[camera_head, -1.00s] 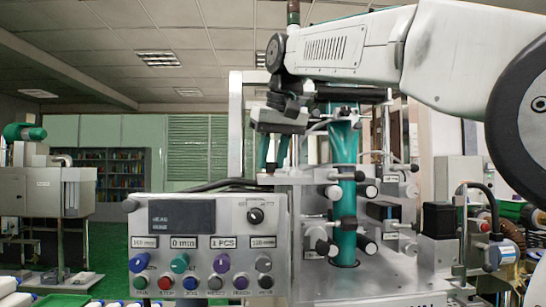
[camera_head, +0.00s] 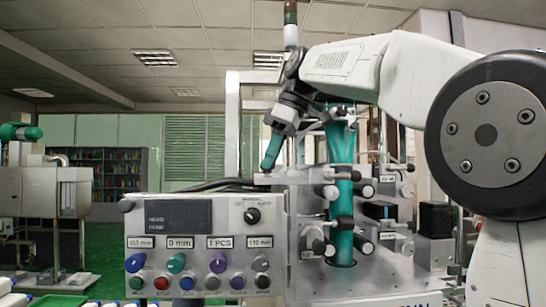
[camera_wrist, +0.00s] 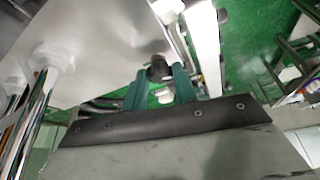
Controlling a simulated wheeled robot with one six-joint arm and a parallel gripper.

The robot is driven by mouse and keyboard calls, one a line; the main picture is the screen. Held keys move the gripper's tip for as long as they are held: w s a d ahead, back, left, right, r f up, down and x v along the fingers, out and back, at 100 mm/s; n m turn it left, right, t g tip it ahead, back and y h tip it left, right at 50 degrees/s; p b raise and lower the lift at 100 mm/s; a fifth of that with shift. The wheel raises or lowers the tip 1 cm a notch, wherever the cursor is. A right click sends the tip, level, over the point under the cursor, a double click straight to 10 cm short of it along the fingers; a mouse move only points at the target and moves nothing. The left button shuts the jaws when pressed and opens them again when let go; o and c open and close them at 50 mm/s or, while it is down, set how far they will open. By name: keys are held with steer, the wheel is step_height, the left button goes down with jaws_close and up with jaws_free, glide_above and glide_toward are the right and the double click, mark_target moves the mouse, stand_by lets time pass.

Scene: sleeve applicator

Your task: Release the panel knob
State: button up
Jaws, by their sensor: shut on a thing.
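A small dark knob (camera_wrist: 158,69) sits between the two teal fingers of my gripper (camera_wrist: 161,80) in the wrist view. My gripper is shut on it. In the head view my gripper (camera_head: 269,161) is tilted, with its fingertips low over the metal ledge behind the control panel's upper right. The knob is mostly hidden by the fingers there. The grey control panel (camera_head: 145,228) faces me, with a dark display, a black selector knob (camera_head: 253,215) and coloured knobs and buttons below.
The sleeve machine with a teal vertical tube (camera_head: 341,150) and several black-ended rollers stands close right of my gripper. A black motor block (camera_head: 435,219) is further right. Dark cables (camera_head: 215,185) run behind the panel's top. Open room lies at the left.

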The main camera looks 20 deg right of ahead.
steer(key=shift+n+g+y, duration=0.3)
steer(key=shift+n+g, duration=0.2)
steer(key=shift+n, duration=0.8)
steer(key=shift+w+n, duration=0.1)
steer(key=shift+n, duration=0.2)
steer(key=o, duration=1)
